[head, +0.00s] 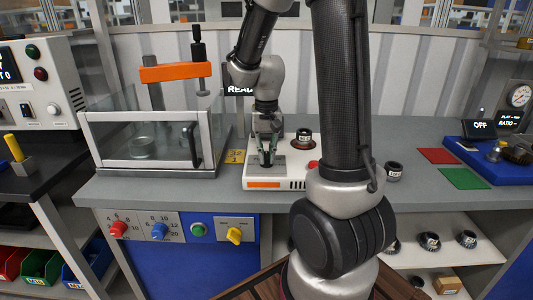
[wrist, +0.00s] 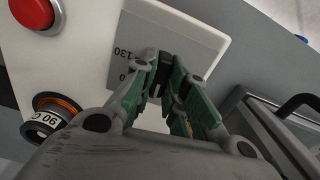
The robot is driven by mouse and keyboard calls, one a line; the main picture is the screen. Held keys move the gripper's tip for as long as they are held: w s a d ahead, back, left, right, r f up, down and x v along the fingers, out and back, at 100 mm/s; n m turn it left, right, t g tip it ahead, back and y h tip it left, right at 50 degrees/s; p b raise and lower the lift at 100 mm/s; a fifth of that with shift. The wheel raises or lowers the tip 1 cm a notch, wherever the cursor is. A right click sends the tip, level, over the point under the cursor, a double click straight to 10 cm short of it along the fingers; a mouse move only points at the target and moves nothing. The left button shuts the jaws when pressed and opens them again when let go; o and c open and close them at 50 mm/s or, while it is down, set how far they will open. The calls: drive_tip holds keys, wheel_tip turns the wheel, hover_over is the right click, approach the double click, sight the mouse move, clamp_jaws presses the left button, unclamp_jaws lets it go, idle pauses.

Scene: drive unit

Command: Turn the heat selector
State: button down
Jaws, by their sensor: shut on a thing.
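The white heater unit (head: 283,171) stands on the grey bench, with a red button (head: 313,164) at its right end. In the wrist view its top (wrist: 110,75) carries a light grey plate (wrist: 190,40) with printed marks, one reading 130. My gripper (head: 267,158) points down at this plate, and its green fingers (wrist: 160,80) are shut on a small dark part, the heat selector. The fingers hide most of the selector, so its pointer and setting cannot be read. The red button (wrist: 36,12) is at the wrist view's upper left.
A black ring part marked 90 C (wrist: 50,118) with a copper-coloured band sits on the unit near the gripper. A clear-sided guard box (head: 150,140) stands close on the left. Red (head: 119,229) and blue (head: 159,231) knobs are on the bench front.

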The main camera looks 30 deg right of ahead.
sight(267, 154)
drive_tip(key=shift+m, duration=0.5)
drive_tip(key=c, duration=1.4)
unclamp_jaws()
drive_tip(key=shift+c, duration=0.2)
wheel_tip(267, 154, up, 12)
